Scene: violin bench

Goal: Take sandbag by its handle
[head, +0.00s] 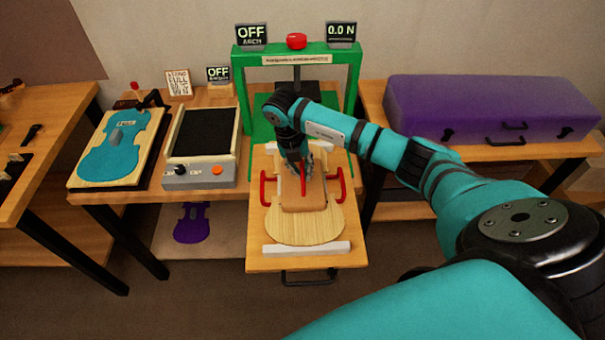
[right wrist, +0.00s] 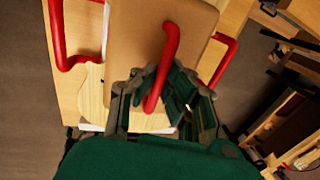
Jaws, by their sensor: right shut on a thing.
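The sandbag is a tan-brown block (head: 303,201) lying on a pale wooden violin plate in the middle of the head view. It also fills the upper middle of the right wrist view (right wrist: 135,45). Its red handle (right wrist: 170,50) stands up from its top. My right gripper (head: 303,178) comes down over the sandbag from above. In the right wrist view the fingers (right wrist: 160,100) are on both sides of the red handle, shut on it. The gripper partly hides the handle in the head view. My left gripper is not in view.
The violin plate (head: 305,232) lies on a wooden tray (head: 262,262) with red side handles (head: 266,188). A green press frame (head: 353,70) stands behind. A grey box with an orange knob (head: 217,171) and a teal violin form (head: 108,152) are left; a purple case (head: 490,105) is right.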

